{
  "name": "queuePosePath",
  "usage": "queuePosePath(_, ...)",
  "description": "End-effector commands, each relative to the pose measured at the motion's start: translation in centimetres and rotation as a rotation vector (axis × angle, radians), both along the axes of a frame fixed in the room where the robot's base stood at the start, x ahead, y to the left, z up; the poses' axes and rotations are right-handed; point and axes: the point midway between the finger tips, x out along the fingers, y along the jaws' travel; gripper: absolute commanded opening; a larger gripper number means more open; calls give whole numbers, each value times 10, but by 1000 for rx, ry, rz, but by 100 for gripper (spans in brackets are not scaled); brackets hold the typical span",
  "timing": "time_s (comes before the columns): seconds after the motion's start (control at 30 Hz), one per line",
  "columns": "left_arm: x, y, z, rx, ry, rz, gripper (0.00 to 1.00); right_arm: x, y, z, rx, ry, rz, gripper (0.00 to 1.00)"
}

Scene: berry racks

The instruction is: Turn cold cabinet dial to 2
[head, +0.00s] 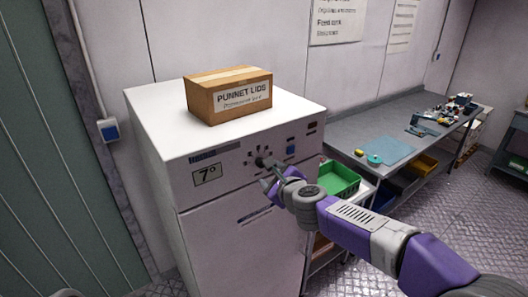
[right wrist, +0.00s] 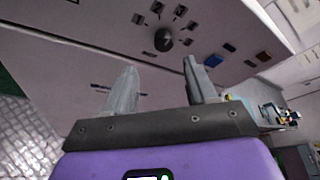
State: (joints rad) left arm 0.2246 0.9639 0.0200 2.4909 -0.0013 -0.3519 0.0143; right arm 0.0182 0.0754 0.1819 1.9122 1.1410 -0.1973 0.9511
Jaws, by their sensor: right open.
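The white cold cabinet (head: 235,215) stands in the middle of the head view, with a panel reading "7°" on its upper front. Its dark dial (head: 262,161) sits on that panel with marks around it. My right gripper (head: 270,176) is just in front of and below the dial. In the right wrist view its two fingers (right wrist: 158,78) are apart and empty, with the dial beyond their tips. My left gripper is not in view.
A cardboard box labelled "PUNNET LIDS" (head: 229,97) rests on the cabinet top. A blue square (head: 291,150) is on the panel right of the dial. A green crate (head: 338,179) stands on a cart to the right, beside a long grey workbench (head: 400,128).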

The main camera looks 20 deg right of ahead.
Motion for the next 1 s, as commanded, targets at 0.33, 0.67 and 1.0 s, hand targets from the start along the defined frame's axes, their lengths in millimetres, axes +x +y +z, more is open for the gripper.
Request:
queuePosePath(0.33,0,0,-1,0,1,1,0,35,3,-3,27,-8,-8,57)
queuePosePath(0.67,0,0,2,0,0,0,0,68,6,-13,24,-10,-9,57)
queuePosePath(1.0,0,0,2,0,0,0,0,71,6,-14,24,-10,-8,55)
